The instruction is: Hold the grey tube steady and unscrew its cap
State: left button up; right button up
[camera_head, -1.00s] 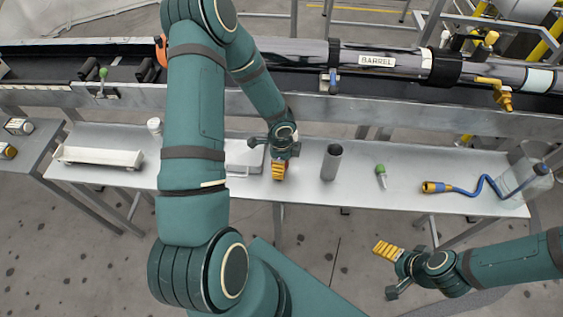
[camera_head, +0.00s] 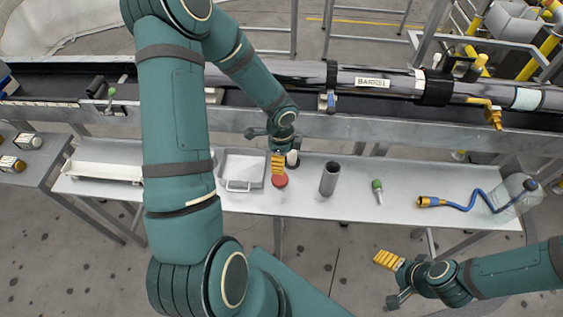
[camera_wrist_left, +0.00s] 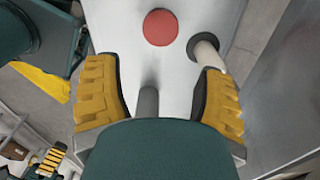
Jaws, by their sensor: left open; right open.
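The grey tube (camera_head: 329,179) stands upright on the metal bench in the head view. Its top end looks dark, and I cannot make out a separate cap. My left gripper (camera_head: 279,163) is open, above the bench to the left of the tube and apart from it. In the left wrist view its two yellow fingers (camera_wrist_left: 160,92) are spread. A grey cylindrical shape shows between them, and I cannot tell if it is the tube. My right gripper (camera_head: 389,260) is open and empty, in front of the bench, lower right of the tube.
A red disc (camera_head: 280,181) lies by my left gripper, with a white dark-based cylinder (camera_wrist_left: 208,50) near it. A white tray (camera_head: 242,186) is left. A green-topped item (camera_head: 377,191), a blue cable (camera_head: 462,208) and a clear container (camera_head: 517,193) are right. The barrel rig (camera_head: 385,80) runs behind.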

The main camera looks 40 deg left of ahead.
pick_arm(q)
jog(key=s+d+f+n+h, duration=0.1)
jog(key=s+d+f+n, duration=0.1)
jog(key=d+n, duration=0.3)
jog(key=s+d+f+n+t+h, duration=0.1)
jog(key=s+d+n, duration=0.2)
jog(key=d, duration=0.6)
jog(key=s+d+f+n+h, duration=0.1)
jog(key=s+d+f+n, duration=0.1)
jog(key=d+n, duration=0.5)
jog(key=shift+s+d+f+t+h, duration=0.3)
jog(key=shift+s+f, duration=0.05)
jog(key=shift+s, duration=0.4)
